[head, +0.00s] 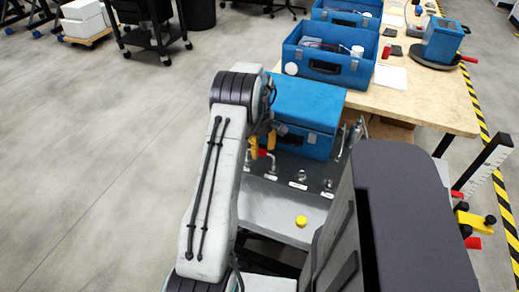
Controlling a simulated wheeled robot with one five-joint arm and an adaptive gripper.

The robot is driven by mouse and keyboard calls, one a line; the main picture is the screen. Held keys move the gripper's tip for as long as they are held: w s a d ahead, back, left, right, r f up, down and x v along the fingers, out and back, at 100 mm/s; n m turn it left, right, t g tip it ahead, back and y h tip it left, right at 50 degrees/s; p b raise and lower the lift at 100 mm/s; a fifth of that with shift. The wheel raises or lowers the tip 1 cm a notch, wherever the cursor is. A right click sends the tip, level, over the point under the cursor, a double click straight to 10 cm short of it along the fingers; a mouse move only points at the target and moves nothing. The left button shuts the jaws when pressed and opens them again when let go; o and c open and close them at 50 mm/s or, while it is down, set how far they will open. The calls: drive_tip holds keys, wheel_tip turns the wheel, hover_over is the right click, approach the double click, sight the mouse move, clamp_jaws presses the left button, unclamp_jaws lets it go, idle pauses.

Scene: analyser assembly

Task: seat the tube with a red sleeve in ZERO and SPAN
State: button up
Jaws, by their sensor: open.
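My gripper (262,142) shows only partly behind my arm, with two yellow fingers set apart, above the left end of a dark panel. A small red piece (262,153), likely the red sleeve, sits between or just below the fingers; I cannot tell whether they touch it. The dark panel (312,176) carries several metal fittings, among them one near its middle (301,175) and one at its right (328,184). White labels (297,186) lie along its front edge, too small to read, so I cannot tell which are ZERO and SPAN. The rest of the tube is not clear.
A closed blue case (305,105) stands right behind the panel. A yellow round piece (301,221) lies on the grey surface in front. A wooden table (430,95) holds an open blue toolbox (330,68) and other gear. Open floor lies left.

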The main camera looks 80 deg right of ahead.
wheel_tip(320, 180, up, 11)
drive_tip(key=shift+f, duration=0.15)
idle(0.4)
drive_tip(key=shift+d, duration=0.1)
idle(0.4)
